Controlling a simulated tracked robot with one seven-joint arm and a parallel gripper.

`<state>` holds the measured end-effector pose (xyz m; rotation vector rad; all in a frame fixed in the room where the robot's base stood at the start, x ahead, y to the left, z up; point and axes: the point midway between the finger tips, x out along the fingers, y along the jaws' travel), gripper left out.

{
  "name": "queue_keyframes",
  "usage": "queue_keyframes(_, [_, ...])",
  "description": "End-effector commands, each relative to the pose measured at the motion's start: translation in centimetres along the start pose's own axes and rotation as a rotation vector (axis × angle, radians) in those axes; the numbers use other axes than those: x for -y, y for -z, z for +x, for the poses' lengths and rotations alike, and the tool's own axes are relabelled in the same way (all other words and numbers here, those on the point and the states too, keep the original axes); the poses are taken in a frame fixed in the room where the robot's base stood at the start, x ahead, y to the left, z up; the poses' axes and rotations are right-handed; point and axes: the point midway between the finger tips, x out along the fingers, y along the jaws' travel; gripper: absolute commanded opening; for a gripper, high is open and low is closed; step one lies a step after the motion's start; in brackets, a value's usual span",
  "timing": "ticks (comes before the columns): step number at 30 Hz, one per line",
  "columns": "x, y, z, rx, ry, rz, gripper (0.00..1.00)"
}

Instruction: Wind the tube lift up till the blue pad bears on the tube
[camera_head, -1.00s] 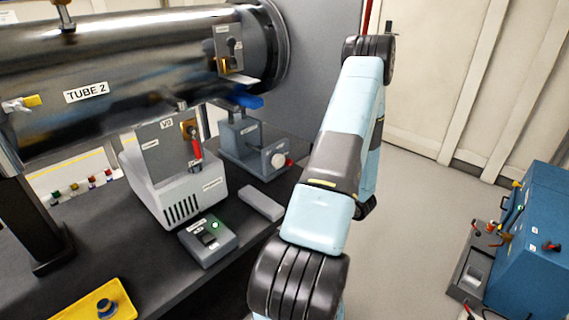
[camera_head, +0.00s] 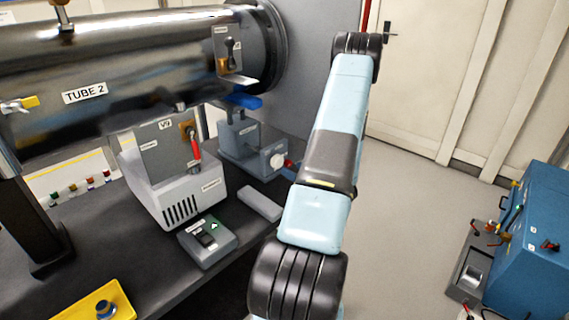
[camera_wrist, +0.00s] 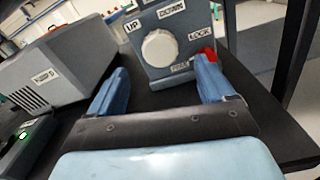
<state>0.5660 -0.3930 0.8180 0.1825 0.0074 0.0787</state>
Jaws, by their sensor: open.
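The tube (camera_head: 130,75), labelled TUBE 2, runs across the upper left of the head view. The blue pad (camera_head: 243,101) is close under the tube's right end; I cannot tell whether it touches. The grey tube lift (camera_head: 240,140) stands below it on the bench, with a white round knob (camera_head: 277,160) on its face. In the wrist view the knob (camera_wrist: 159,48) faces me, with UP, DOWN and LOCK labels around it and a red part (camera_wrist: 208,55) at its right. My gripper (camera_wrist: 162,85) is open, its blue fingers apart, short of the knob and to either side of it.
A grey-white box (camera_head: 180,185) with a red-handled valve panel stands left of the lift. A small switch box (camera_head: 208,240) and a grey block (camera_head: 260,203) lie in front on the dark bench. A blue machine (camera_head: 535,240) stands right.

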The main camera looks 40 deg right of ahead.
Motion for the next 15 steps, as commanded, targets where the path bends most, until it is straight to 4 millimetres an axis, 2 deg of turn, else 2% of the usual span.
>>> queue_keyframes(6, [-0.1,0.0,3.8,0.001,-0.002,-0.002,0.82])
queue_keyframes(15, [-0.1,0.0,6.6,0.0,-0.001,-0.002,0.82])
